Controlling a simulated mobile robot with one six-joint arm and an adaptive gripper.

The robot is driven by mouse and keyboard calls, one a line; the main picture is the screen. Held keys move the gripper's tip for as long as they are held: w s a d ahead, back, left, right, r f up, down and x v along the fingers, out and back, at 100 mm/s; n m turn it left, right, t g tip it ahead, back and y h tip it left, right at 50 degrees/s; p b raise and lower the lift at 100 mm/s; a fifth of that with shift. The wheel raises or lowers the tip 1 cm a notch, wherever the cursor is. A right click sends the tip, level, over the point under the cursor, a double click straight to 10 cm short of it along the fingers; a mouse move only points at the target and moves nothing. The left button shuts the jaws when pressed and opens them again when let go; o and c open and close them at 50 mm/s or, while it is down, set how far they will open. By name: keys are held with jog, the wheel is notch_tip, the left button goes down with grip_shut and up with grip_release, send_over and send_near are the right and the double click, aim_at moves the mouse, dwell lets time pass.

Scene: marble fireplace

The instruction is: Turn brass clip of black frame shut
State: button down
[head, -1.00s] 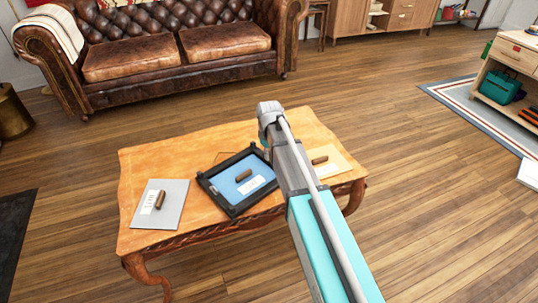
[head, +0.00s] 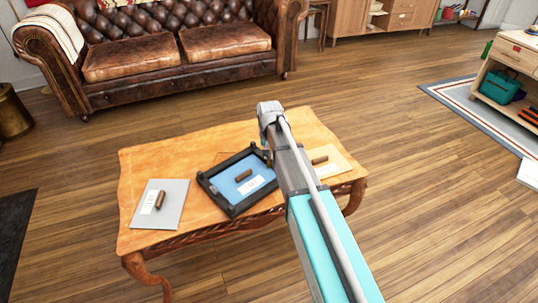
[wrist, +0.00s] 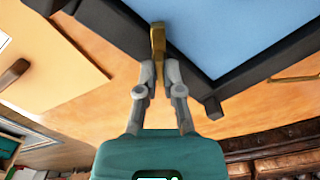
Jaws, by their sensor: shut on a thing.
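The black frame (head: 205,190) lies flat on the wooden table, around a blue panel (head: 228,184) with a brown knob and a white label. In the wrist view, the black frame's border (wrist: 115,25) runs past my fingertips, with the blue panel (wrist: 240,30) inside it. The brass clip (wrist: 158,38) stands upright in the picture at the border's edge, and its far end reaches the border. My gripper (wrist: 158,72) is shut on the brass clip's near end. In the head view my arm hides most of the gripper.
A grey panel (head: 172,213) lies left on the table (head: 145,165), and a cream panel (head: 335,163) lies right; each has a brown knob. A thin brass piece (wrist: 295,79) shows beside the frame. A leather sofa (head: 180,60) stands behind; floor is open to the right.

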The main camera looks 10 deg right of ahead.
jog(key=m, duration=0.4)
jog(key=shift+m, duration=0.3)
jog(key=m, duration=0.4)
jog(key=shift+m, duration=0.3)
jog(key=c, duration=0.8)
grip_release()
jog(key=shift+n, duration=0.4)
